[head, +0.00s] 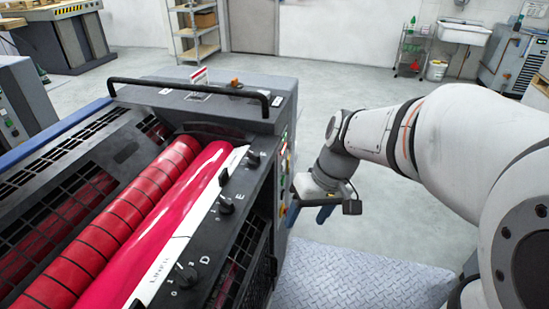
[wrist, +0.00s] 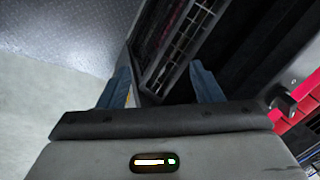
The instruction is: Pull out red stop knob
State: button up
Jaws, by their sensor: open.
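My gripper (head: 308,208) hangs beside the right end face of the printing unit in the head view, its blue fingers pointing down. In the wrist view the two blue fingers (wrist: 161,84) stand apart with nothing between them. The end face carries a column of small coloured buttons (head: 284,160), seen edge-on and close to my gripper. I cannot tell which of them is the red stop knob, or whether it is pushed in. No red stop knob shows clearly in the wrist view.
The printing unit (head: 190,100) has red rollers (head: 120,215), black control knobs and a black handrail (head: 190,86). In the wrist view a dark knob (wrist: 283,103) is at the right. A metal tread plate (head: 350,278) lies below my arm. Open floor lies beyond.

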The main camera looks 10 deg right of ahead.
jog(key=w+f+n+y+b, duration=0.5)
jog(key=w+f+y+b, duration=0.4)
jog(key=w+f+b, duration=0.85)
jog(key=w+d+f+n+t+y+b, duration=0.25)
jog(key=w+d+f, duration=0.25)
jog(key=w+f, duration=0.45)
jog(key=w+d+f+n+t+y+b, duration=0.15)
jog(key=w+d+f+t+b, duration=0.35)
jog(key=f, duration=0.8)
jog(key=shift+m+g, duration=0.3)
jog(key=shift+g, duration=0.25)
jog(key=x, duration=0.4)
jog(key=b+x, duration=0.1)
jog(key=x, duration=0.3)
jog(key=shift+w+a+r, duration=0.15)
jog(key=shift+w+r, duration=0.05)
jog(key=shift+w, duration=0.15)
jog(key=shift+c, duration=0.2)
